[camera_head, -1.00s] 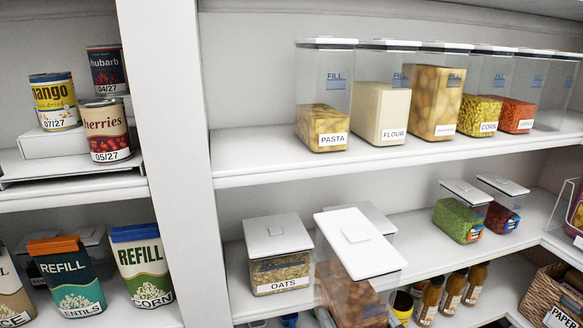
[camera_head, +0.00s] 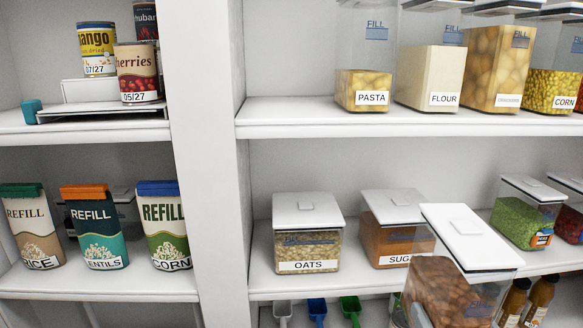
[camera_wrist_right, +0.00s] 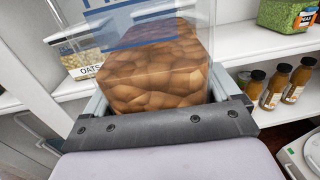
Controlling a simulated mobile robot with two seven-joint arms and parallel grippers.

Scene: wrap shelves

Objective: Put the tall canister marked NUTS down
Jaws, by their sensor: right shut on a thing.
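A tall clear canister with a white lid and brown nut-like contents (camera_head: 452,285) is in front of the middle shelf in the head view, at the lower right. Its label is not readable there. In the right wrist view the same canister (camera_wrist_right: 155,75) stands between the jaws of my right gripper (camera_wrist_right: 160,92), which is shut on it. The canister overlaps the sugar canister's (camera_head: 392,232) right edge in the head view. I cannot tell its exact gap to the shelf. My left gripper is not in view.
The oats canister (camera_head: 308,236) stands left of the sugar canister on the middle shelf (camera_head: 262,275). A green-filled canister (camera_head: 522,212) stands further right. Bare shelf shows between sugar and green. Brown bottles (camera_head: 538,298) and colored scoops (camera_head: 350,310) are below. The upper shelf (camera_head: 300,118) holds several canisters.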

